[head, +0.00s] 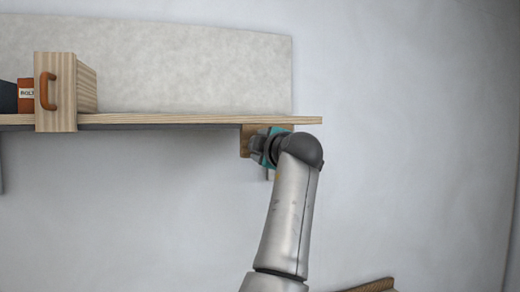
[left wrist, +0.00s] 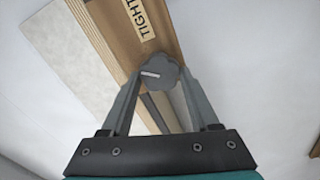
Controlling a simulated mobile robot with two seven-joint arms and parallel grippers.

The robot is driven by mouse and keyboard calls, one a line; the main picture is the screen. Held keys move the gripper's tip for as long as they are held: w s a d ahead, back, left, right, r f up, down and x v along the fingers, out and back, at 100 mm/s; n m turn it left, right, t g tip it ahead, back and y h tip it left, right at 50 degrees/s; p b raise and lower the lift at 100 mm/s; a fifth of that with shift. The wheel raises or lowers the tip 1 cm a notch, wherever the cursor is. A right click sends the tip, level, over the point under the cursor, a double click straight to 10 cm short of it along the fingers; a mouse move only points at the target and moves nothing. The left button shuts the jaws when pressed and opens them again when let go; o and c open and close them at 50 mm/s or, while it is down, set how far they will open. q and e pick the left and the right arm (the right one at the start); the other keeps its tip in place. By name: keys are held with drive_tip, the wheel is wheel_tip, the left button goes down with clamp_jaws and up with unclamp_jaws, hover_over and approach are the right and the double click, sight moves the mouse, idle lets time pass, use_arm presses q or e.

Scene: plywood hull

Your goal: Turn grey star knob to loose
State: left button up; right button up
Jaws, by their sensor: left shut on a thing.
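The grey star knob (left wrist: 163,73) sits on a wooden block (left wrist: 132,38) in the left wrist view. A short white mark on its face lies roughly crosswise in that picture. A "TIGHT" label (left wrist: 143,17) is on the wood above the knob; I see no "LOOSE" label. My left gripper (left wrist: 158,88) is shut on the knob, one finger on each side. In the head view the left gripper (head: 259,148) is at the wooden block (head: 246,141) under the shelf's right end, and the knob is hidden there. My right gripper is not in view.
A wooden shelf (head: 190,119) runs just above the gripper. The wall (head: 420,130) to the right is bare. A brown edge (head: 375,286) shows at the bottom.

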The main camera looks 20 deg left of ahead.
use_arm(q)
drive_tip(key=shift+n, duration=3.4)
drive_tip(key=o, duration=1)
drive_tip(key=shift+f, duration=0.1)
drive_tip(key=shift+b+v, duration=2.8)
drive_tip(key=shift+v, duration=4.8)
